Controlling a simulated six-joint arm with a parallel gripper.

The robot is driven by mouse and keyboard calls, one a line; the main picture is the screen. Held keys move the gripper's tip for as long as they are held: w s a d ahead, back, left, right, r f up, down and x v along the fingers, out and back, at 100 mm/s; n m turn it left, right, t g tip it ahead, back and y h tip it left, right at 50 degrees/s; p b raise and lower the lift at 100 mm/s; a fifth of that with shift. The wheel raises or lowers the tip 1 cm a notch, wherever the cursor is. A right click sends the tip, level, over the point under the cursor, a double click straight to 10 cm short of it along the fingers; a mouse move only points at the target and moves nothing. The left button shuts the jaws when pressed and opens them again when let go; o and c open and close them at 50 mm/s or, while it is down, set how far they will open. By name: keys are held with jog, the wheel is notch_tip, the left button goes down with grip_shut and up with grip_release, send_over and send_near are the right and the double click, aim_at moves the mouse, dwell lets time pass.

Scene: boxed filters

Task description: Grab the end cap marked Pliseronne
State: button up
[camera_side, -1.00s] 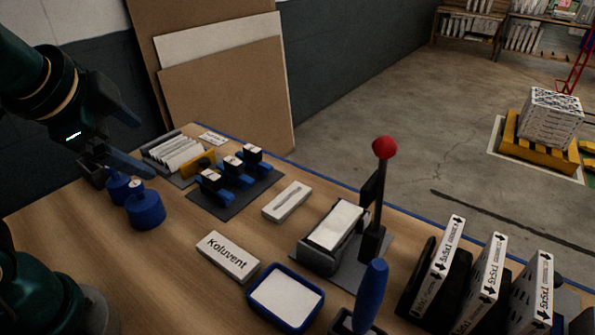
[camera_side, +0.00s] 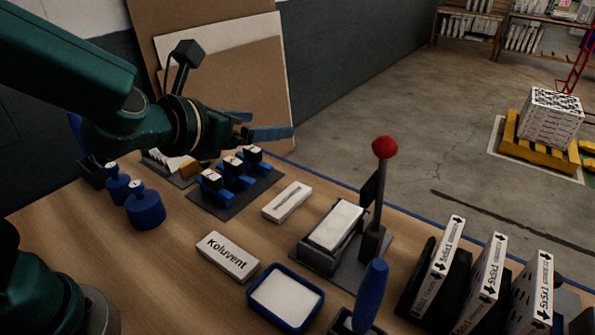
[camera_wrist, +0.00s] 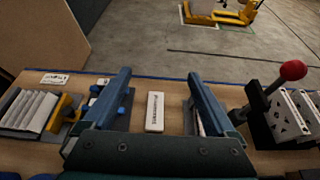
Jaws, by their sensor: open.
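A white block (camera_side: 287,201) with a dark line of lettering on top lies flat in the middle of the bench. In the wrist view the same white block (camera_wrist: 155,112) shows between my two fingers, beyond the palm. Its lettering is too small to read surely. A second white block marked Koluvent (camera_side: 228,256) lies nearer the front. My gripper (camera_wrist: 158,74) is open and empty, its fingers wide apart. In the side view my gripper (camera_side: 262,126) is in the air above the back of the bench, behind and left of the unreadable block, touching nothing.
A blue-handled stamp rack (camera_side: 236,182) stands left of the block. A press with a red-knobbed lever (camera_side: 384,148) stands to its right. A blue tray (camera_side: 256,301) is in front, blue weights (camera_side: 145,209) at left, and boxed filters (camera_side: 488,281) at right.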

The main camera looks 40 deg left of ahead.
send_near(289, 197)
jog(key=shift+x, duration=3.8)
jog(key=shift+s+f, duration=0.1)
jog(key=c, duration=1.4)
